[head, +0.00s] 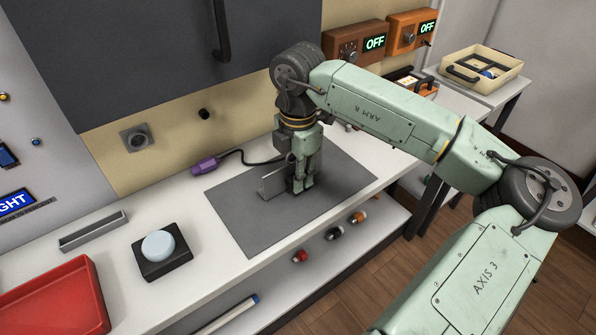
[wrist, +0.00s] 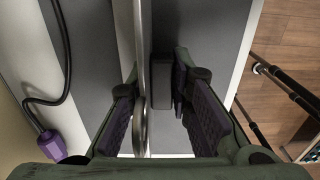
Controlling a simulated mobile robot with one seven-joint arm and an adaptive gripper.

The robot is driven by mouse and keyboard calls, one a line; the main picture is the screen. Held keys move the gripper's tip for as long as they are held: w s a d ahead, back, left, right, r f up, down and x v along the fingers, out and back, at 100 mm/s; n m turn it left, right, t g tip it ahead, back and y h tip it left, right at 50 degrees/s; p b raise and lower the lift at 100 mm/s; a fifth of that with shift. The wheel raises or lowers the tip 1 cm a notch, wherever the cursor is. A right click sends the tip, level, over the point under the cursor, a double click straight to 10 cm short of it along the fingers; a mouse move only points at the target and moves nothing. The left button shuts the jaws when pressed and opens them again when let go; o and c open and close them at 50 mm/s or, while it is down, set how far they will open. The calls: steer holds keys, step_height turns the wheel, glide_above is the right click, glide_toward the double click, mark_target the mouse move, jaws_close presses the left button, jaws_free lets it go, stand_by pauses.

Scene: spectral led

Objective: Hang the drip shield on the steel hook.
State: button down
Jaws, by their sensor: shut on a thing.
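The drip shield (head: 272,183) looks like a thin grey metal plate, standing on edge at the grey mat in the head view. My gripper (head: 300,186) points down at the mat and is shut on the shield at its right side. In the wrist view the shield (wrist: 140,75) shows nearly edge-on, between the purple finger pads of my gripper (wrist: 163,112). My fingers hide part of it, and I cannot tell if it touches the mat. I cannot clearly make out the steel hook; a square steel plate with a round centre (head: 136,138) is on the back wall.
The grey mat (head: 240,222) lies on the white bench. A purple connector (head: 206,166) with a black cable lies behind it. A black base with a pale dome (head: 158,246) and a red tray (head: 55,302) stand left. A dark cabinet (head: 170,55) overhangs the back.

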steer(key=shift+f+b, duration=0.25)
steer(key=shift+b, duration=0.1)
steer(key=c, duration=1.5)
jaws_free()
steer(key=shift+o, duration=0.2)
steer(key=shift+r+p, duration=0.25)
steer(key=shift+p, duration=0.4)
